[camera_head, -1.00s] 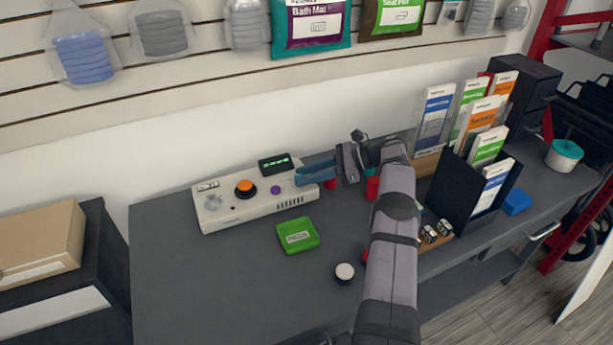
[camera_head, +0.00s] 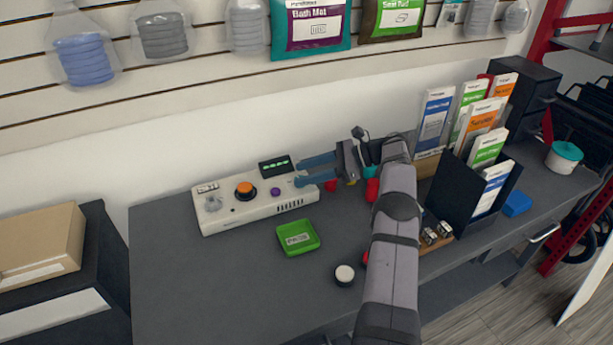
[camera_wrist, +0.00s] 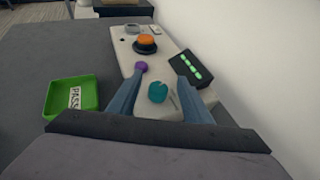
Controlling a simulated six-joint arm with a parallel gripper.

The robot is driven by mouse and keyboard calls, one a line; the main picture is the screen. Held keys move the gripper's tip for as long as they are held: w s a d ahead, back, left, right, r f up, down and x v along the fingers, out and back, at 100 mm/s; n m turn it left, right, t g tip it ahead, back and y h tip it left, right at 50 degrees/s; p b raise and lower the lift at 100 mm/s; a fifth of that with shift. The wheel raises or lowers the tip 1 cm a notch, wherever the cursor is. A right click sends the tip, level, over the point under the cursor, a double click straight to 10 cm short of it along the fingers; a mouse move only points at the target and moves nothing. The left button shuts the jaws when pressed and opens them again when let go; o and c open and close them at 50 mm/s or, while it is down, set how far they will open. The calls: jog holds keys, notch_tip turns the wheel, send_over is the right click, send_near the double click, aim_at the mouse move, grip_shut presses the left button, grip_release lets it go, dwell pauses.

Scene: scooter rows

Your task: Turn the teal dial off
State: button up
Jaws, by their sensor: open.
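The teal dial (camera_wrist: 157,92) sits on the near end of the white control box (camera_wrist: 125,48) in the wrist view, between my two fingers. My gripper (camera_wrist: 154,82) is open, with one blue finger on each side of the dial and a gap to each. In the head view my gripper (camera_head: 299,174) reaches from the right over the right end of the control box (camera_head: 240,215). The dial cannot be made out there, and its on or off marking cannot be read.
The box also carries an orange button (camera_head: 245,190) and a purple knob (camera_head: 275,191). A black display with green lights (camera_head: 276,166) stands behind it. A green tray (camera_head: 298,238) and a round white-topped object (camera_head: 344,275) lie in front. Red objects (camera_head: 372,189) sit near my wrist.

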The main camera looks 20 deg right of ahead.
notch_tip(320, 180, up, 9)
jog(key=p, duration=0.1)
jog(key=shift+f, duration=0.2)
dwell(0.5)
jog(key=s+f+m+t+h+p, duration=0.1)
jog(key=s+f+m+t+h, duration=0.1)
jog(key=s+f+m+t, duration=0.1)
jog(key=s+d+f+m+t+h+p, duration=0.1)
jog(key=s+f+m+t+h+p, duration=0.1)
jog(key=s+f+m+t, duration=0.1)
jog(key=s+d+f+m+t+h+p, duration=0.1)
jog(key=s+f+m+t+h+p, duration=0.1)
jog(key=s+f+m+t, duration=0.1)
jog(key=shift+s+d+f+t, duration=0.15)
jog(key=shift+s+f+t, duration=0.65)
jog(key=shift+f+t, duration=0.25)
jog(key=p+x, duration=0.1)
jog(key=x, duration=1.1)
jog(key=shift+f, duration=0.1)
